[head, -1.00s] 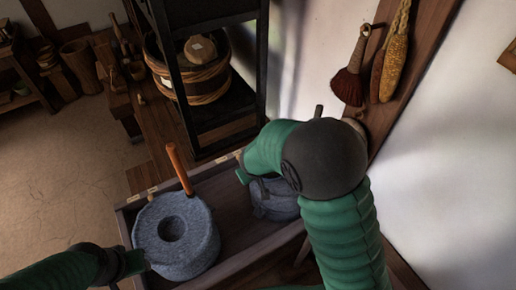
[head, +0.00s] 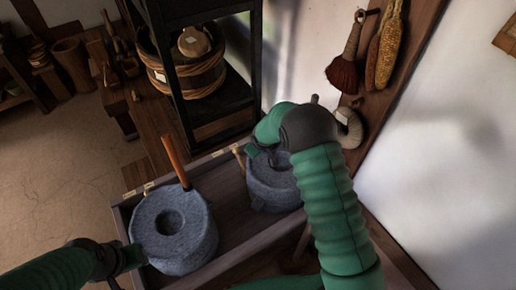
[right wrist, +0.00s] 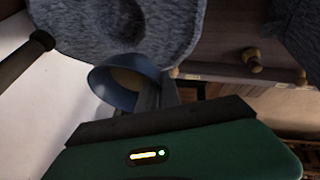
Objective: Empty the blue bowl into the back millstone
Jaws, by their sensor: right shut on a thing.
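The back millstone (head: 272,190) is a grey stone drum, partly covered by my right arm in the head view. Its top and dark central hollow fill the upper left of the right wrist view (right wrist: 180,45). My right gripper (right wrist: 152,97) is shut on the blue bowl (right wrist: 104,88), which looks tilted beside the stone's rim; its tan inside shows. I cannot tell whether bowl and stone touch. The bowl is hidden in the head view. My left gripper (head: 136,256) is beside the front millstone (head: 172,240); its jaw opening is unclear.
Both millstones stand in a wooden trough (head: 232,222). An orange-brown handle (head: 175,160) rises from the front stone. A black shelf frame (head: 160,60) with a wooden tub (head: 190,72) stands behind. A brush (head: 346,70) and corn cobs (head: 390,50) hang on the right wall.

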